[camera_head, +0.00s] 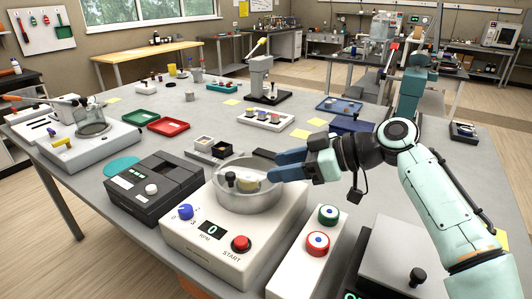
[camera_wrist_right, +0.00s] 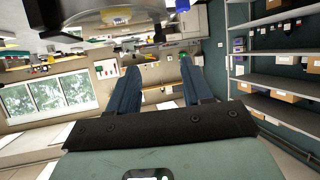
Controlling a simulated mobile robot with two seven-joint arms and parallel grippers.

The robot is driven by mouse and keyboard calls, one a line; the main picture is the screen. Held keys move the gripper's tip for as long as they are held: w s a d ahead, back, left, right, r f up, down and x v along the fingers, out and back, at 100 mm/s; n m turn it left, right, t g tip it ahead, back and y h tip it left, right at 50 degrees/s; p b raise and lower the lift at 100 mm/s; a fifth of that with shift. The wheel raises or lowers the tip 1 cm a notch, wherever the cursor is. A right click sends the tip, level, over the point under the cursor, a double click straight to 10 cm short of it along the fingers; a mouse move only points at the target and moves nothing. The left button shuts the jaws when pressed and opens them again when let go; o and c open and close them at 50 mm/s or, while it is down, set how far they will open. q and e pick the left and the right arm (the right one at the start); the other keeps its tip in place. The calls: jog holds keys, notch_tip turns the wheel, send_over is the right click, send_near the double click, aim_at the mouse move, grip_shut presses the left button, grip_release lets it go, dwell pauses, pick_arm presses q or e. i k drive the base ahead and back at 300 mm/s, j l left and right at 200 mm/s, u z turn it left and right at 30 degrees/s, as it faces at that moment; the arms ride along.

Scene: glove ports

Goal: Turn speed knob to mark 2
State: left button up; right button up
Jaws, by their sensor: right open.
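The blue speed knob (camera_head: 185,211) is on the front left of a white device (camera_head: 215,245) with an RPM display (camera_head: 211,230) reading 0. Small marks surround the knob, but the knob's setting is too small to read. My right gripper (camera_head: 272,167) is open and empty, above the right side of the device's round metal bowl (camera_head: 247,200), to the right of and behind the knob. Its two blue fingers also show in the right wrist view (camera_wrist_right: 160,88), with nothing between them. My left gripper is not in view.
A red START button (camera_head: 241,243) is right of the display. A black device (camera_head: 155,188) stands close on the left. A white box with green and red buttons (camera_head: 318,243) stands on the right. The bowl has a black knob (camera_head: 230,179) standing above the front of the device.

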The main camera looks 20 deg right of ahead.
aim_at(185, 211)
jog(key=k+j, duration=0.3)
jog(key=k, duration=0.15)
jog(key=k+j, duration=0.3)
jog(key=k, duration=0.2)
jog(key=k+j, duration=0.3)
jog(key=k, duration=0.15)
